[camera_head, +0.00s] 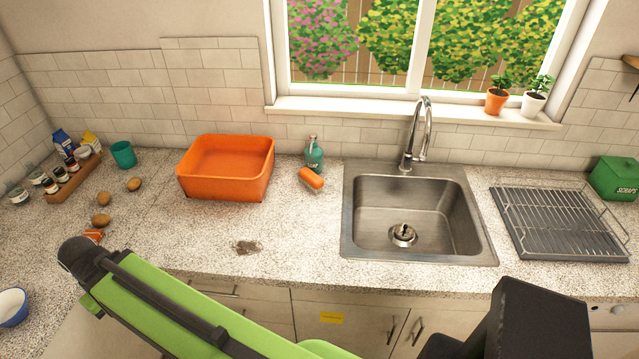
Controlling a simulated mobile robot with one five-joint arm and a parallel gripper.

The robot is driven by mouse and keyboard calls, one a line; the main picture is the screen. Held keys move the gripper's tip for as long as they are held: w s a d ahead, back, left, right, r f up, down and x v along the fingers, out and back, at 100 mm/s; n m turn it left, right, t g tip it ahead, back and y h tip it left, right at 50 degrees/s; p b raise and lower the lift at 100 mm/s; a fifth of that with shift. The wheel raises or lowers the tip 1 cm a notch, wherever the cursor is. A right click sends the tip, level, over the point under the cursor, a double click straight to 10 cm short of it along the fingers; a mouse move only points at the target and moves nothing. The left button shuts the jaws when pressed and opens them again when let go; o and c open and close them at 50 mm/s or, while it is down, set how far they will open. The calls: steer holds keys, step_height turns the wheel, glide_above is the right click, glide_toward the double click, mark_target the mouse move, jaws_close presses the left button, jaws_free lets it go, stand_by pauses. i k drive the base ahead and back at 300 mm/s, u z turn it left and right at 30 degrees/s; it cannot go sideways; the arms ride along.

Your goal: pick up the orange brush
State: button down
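The orange brush (311,179) lies on the speckled counter, just left of the sink and in front of the green soap bottle (314,155). It appears as a small rounded orange block; its underside is hidden. My green and black arm crosses the bottom of the view, well in front of the brush. I see no fingertips of my gripper, and nothing of mine touches the brush.
A large orange basin (226,185) stands left of the brush. A steel sink (420,255) with a tall faucet (413,145) is to its right. A drying rack (560,222) sits farther right. Counter in front of the brush is clear except a dark stain (247,247).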

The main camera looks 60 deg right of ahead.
mark_target(313, 181)
steer(key=z, duration=5.65)
steer(key=i, duration=0.1)
steer(key=u, duration=2.65)
steer(key=k, duration=0.85)
steer(key=u, duration=1.15)
steer(key=i, duration=1.05)
steer(key=u, duration=0.05)
